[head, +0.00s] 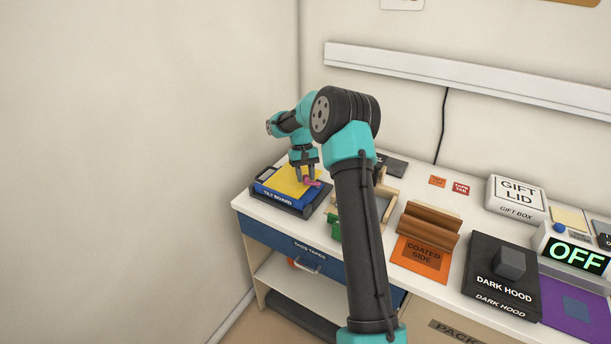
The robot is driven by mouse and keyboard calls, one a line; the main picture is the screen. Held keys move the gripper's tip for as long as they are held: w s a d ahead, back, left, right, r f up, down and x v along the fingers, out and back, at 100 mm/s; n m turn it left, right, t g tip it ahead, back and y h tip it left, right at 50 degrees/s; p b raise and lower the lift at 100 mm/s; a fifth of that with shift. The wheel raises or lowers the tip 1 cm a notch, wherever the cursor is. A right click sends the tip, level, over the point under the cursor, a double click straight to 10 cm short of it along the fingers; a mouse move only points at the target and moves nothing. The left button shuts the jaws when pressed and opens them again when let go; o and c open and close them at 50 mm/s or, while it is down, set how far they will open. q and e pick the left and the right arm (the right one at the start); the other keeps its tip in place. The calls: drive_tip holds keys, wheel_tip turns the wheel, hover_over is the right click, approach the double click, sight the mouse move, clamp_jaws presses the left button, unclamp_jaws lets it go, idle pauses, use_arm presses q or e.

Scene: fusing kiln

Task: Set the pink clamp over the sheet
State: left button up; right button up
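The yellow sheet (284,182) lies on the blue and black tilt board (279,200) at the left end of the worktop in the head view. The small pink clamp (314,184) is at the right edge of the sheet, right under my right gripper. My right gripper (305,178) points down there, its two fingers a little apart with the clamp at their tips. The fingers partly cover the clamp, so I cannot tell if they grip it or if it touches the sheet. My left gripper is not in view.
My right arm hides part of a wooden frame (386,190) and a green block (334,228). A brown holder (428,225), orange coated-side card (420,258), dark hood (503,275) and gift box (516,198) stand to the right. A wall borders the left.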

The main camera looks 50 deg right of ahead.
drive_tip(key=shift+o, duration=1)
drive_tip(key=v, duration=1.7)
drive_tip(key=shift+w+d+r, duration=0.1)
drive_tip(key=shift+d+m, duration=0.3)
drive_tip(key=shift+m, duration=0.1)
drive_tip(key=x, duration=1.7)
drive_tip(key=shift+a, duration=0.3)
drive_tip(key=shift+c, duration=0.4)
